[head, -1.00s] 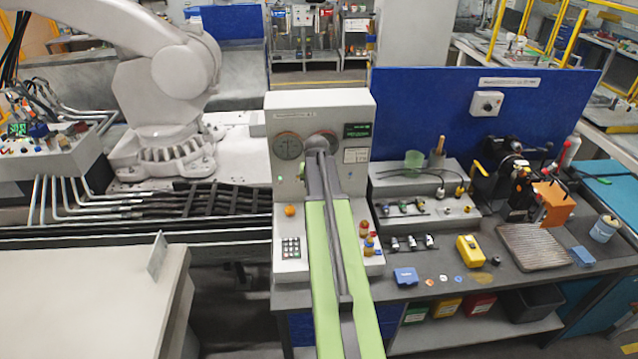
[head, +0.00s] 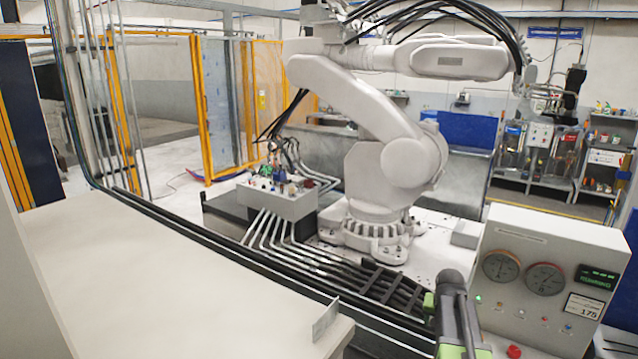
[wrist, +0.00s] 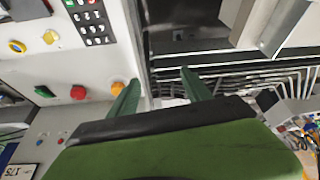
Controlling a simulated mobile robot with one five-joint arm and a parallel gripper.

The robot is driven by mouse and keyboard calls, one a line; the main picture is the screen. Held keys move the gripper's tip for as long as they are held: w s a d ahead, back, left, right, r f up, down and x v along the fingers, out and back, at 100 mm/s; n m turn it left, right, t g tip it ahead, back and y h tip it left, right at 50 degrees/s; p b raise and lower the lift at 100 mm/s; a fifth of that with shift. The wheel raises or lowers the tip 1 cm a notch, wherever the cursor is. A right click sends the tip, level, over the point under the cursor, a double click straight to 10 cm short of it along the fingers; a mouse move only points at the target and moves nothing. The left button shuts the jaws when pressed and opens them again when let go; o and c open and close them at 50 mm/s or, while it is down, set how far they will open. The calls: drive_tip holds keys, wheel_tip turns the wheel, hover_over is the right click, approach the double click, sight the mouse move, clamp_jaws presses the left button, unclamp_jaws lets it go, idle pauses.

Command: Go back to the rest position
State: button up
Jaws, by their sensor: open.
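My gripper (wrist: 158,88) shows in the wrist view as two green fingers, spread apart with nothing between them. Behind the gap are a dark strip and grey pipes. In the head view, part of my dark and green arm (head: 455,318) stands at the bottom right, in front of the left side of a white control box (head: 520,245). The box has two round gauges and a lit green display. My fingertips cannot be made out in the head view. In the wrist view, the box's keypad and coloured buttons lie left of my fingers.
A white table (head: 170,290) fills the lower left, with a small upright plate (head: 325,320) at its corner. A large white robot arm (head: 390,170) stands behind black rails and pipes. Yellow-framed fencing (head: 205,110) is at the back left.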

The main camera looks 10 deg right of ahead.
drive_tip(key=s+a+f+n+y+b, duration=0.1)
drive_tip(key=a+f+b, duration=0.15)
drive_tip(key=a, duration=0.55)
drive_tip(key=a+f+n+b, duration=0.1)
drive_tip(key=a+f+n, duration=0.15)
drive_tip(key=a, duration=0.55)
drive_tip(key=s+a+f+n+g+y+b, duration=0.1)
drive_tip(key=s+a+f+n+g+b, duration=0.1)
drive_tip(key=s+a, duration=1)
wheel_tip(320, 180, down, 2)
drive_tip(key=shift+s+a+n+g, duration=0.15)
drive_tip(key=shift+s+n+g, duration=0.15)
drive_tip(key=shift+g, duration=0.5)
idle(0.4)
